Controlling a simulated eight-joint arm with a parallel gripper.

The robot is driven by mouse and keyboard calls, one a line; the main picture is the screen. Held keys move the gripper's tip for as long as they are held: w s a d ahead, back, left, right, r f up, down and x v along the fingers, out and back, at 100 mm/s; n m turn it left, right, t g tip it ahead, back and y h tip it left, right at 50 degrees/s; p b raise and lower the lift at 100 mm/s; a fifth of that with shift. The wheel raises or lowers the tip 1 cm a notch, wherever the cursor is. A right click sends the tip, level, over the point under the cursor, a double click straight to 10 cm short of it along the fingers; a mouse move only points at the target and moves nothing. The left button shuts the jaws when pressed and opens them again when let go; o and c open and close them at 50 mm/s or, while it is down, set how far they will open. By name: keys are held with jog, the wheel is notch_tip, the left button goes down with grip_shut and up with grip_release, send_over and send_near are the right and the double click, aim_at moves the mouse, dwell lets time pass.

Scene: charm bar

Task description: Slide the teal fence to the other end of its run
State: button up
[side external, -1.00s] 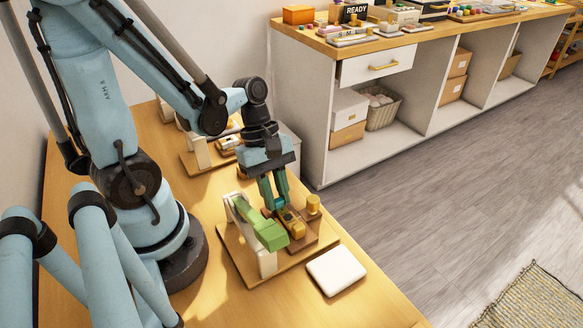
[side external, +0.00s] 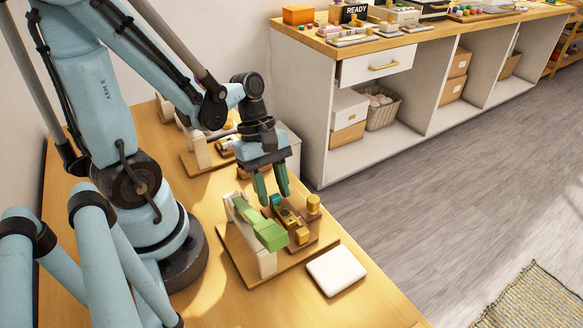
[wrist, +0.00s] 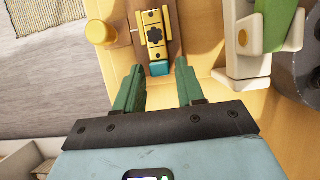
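The teal fence (wrist: 159,69) is a small block at the near end of a dark brown run in the wrist view. It touches or nearly touches a yellow piece with a black flower shape (wrist: 154,34). In the side view the teal fence (side external: 277,201) shows just below my gripper (side external: 273,197). My gripper's two green fingers are spread apart, one on each side of the fence's line in the wrist view (wrist: 159,72). Nothing shows held between them, and the fingertips appear above the run.
A yellow round knob (side external: 313,203) stands beside the run. A green lever (side external: 268,234) on a pale stand is close on the other side. A white pad (side external: 336,270) lies on the table (side external: 375,305) in front. Another pale fixture (side external: 200,150) stands farther back.

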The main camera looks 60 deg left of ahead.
jog(key=shift+d+v, duration=0.1)
jog(key=shift+v, duration=1.15)
jog(key=shift+d+v, duration=0.15)
jog(key=shift+v, duration=1.1)
jog(key=shift+r, duration=0.1)
jog(key=v, duration=1.2)
jog(key=w+d+f+m+t+y, duration=0.4)
jog(key=w+d+f+m+t, duration=0.1)
jog(key=m, duration=1.3)
jog(key=shift+w+d+t+y, duration=0.3)
jog(key=shift+w+d+t, duration=0.35)
jog(key=shift+t, duration=0.45)
